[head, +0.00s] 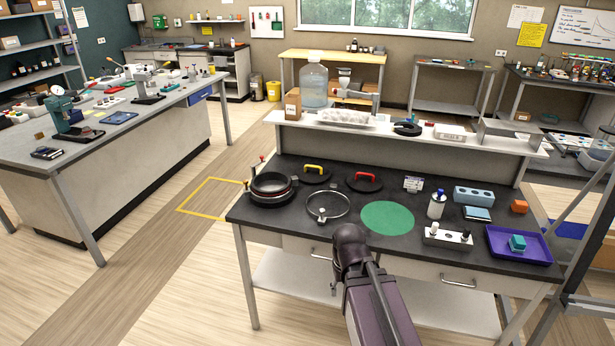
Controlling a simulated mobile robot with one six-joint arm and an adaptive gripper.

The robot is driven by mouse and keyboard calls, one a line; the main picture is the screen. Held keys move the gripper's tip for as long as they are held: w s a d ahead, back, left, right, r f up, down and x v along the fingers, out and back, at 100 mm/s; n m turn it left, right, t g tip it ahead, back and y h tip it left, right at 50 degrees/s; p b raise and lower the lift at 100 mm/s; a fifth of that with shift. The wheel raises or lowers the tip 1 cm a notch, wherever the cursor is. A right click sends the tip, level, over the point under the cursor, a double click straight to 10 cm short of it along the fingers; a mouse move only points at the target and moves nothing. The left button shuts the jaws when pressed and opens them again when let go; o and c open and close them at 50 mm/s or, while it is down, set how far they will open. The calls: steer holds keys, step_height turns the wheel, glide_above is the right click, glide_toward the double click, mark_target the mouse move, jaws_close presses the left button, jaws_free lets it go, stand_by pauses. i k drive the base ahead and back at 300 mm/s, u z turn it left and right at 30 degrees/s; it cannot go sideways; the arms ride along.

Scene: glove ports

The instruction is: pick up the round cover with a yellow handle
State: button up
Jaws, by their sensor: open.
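The round cover with a yellow handle (317,178) lies flat on the dark bench top in the head view, toward the back left. It is a dark disc with a raised yellow grip. A similar dark round cover with a red handle (364,186) lies just to its right. To its left is a dark round port with a raised rim (270,188). A clear round piece with a metal ring (327,206) lies in front of it. My gripper's fingers do not show.
A green round mat (387,218) lies right of the clear piece. A raised white shelf (390,130) with a big water bottle (313,86) runs behind the covers.

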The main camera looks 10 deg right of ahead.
mark_target(311, 174)
steer(key=z, duration=0.1)
steer(key=i, duration=0.9)
steer(key=u, duration=0.05)
